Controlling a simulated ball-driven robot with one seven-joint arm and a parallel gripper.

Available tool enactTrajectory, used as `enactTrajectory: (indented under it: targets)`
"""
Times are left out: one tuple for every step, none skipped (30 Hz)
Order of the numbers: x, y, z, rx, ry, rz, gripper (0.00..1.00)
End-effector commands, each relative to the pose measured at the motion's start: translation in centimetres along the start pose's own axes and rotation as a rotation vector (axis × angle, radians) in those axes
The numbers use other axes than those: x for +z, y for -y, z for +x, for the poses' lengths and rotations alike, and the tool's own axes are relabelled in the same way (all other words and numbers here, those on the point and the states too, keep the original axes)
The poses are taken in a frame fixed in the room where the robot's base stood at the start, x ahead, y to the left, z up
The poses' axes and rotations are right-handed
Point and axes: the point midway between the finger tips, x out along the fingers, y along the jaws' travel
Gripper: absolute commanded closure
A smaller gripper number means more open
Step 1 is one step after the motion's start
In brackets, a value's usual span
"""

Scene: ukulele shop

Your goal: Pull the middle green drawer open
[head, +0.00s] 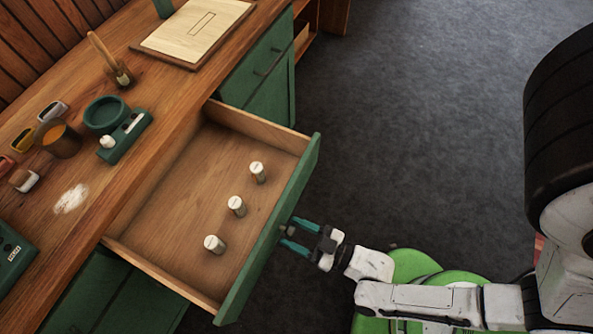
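The middle green drawer (272,226) stands pulled well out from under the wooden workbench. Its green front faces right, towards my arm. Its wooden inside shows, with three small white-topped cylinders (237,206) standing in a row on its floor. My gripper (287,236) is at the outer side of the drawer front, with its two teal fingers pointing left towards it. A gap shows between the fingers, around a small dark part that looks like the handle. I cannot tell whether the fingers touch it.
On the bench (140,190) are a green dish device (106,115), a brush (122,72), an orange cup (60,140) and a wooden board (195,30). Another green drawer (268,58) at the back is shut.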

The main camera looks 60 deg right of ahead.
Motion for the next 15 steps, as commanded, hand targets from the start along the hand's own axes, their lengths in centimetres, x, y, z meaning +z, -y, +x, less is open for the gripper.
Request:
enactTrajectory:
  targets:
    - [0.0, 0.0, 0.0, 0.000, 0.000, 0.000, 0.42]
    - [0.0, 0.0, 0.0, 0.000, 0.000, 0.000, 0.41]
    - [0.0, 0.0, 0.0, 0.000, 0.000, 0.000, 0.41]
    - [0.0, 0.0, 0.0, 0.000, 0.000, 0.000, 0.41]
    - [0.0, 0.0, 0.0, 0.000, 0.000, 0.000, 0.41]
    - [0.0, 0.0, 0.0, 0.000, 0.000, 0.000, 0.41]
    - [0.0, 0.0, 0.0, 0.000, 0.000, 0.000, 0.41]
    - [0.0, 0.0, 0.0, 0.000, 0.000, 0.000, 0.41]
    - [0.0, 0.0, -0.1, 0.000, 0.000, 0.000, 0.41]
    - [0.1, 0.0, -0.2, 0.000, 0.001, 0.000, 0.41]
    - [0.1, 0.0, -0.4, 0.000, 0.002, 0.000, 0.41]
    - [0.2, 0.0, -0.8, 0.001, 0.003, 0.000, 0.41]
    - [0.2, 0.0, -1.1, 0.001, 0.004, 0.000, 0.41]
    - [0.3, 0.0, -1.5, 0.001, 0.004, 0.001, 0.41]
    - [0.3, 0.0, -2.2, 0.001, 0.004, 0.001, 0.41]
